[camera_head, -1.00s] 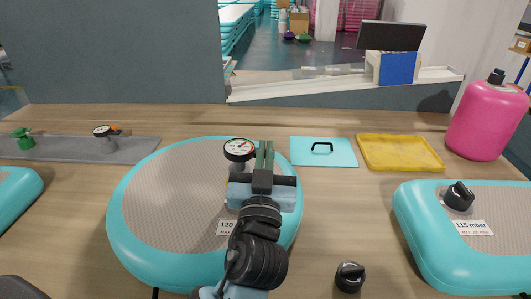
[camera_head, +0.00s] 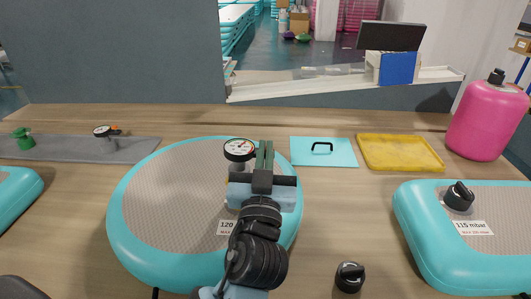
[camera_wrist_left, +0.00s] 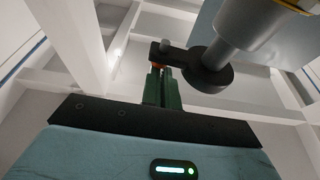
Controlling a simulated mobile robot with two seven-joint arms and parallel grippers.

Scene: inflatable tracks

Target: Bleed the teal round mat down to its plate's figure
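The teal round mat (camera_head: 150,262) has a grey textured top and lies on the wooden surface at centre left. Its plate (camera_head: 226,227) reads 120; the rest is covered by my left arm. A round white-faced gauge (camera_head: 239,149) stands at the mat's right part; its reading is too small to tell. My left gripper (camera_head: 264,155) is right beside the gauge, with its green fingers close together. In the left wrist view the fingertips (camera_wrist_left: 164,75) meet a dark arm (camera_wrist_left: 175,53) with a bit of orange, beside a grey cylinder (camera_wrist_left: 250,25). My right gripper is out of view.
Another teal mat (camera_head: 420,245) marked 115 mbar, with a black knob (camera_head: 459,196), lies at right. A loose black knob (camera_head: 350,276) stands in front. A teal panel (camera_head: 323,152), yellow tray (camera_head: 400,153) and pink canister (camera_head: 487,119) are behind. A grey strip (camera_head: 60,148) holds another gauge (camera_head: 104,132).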

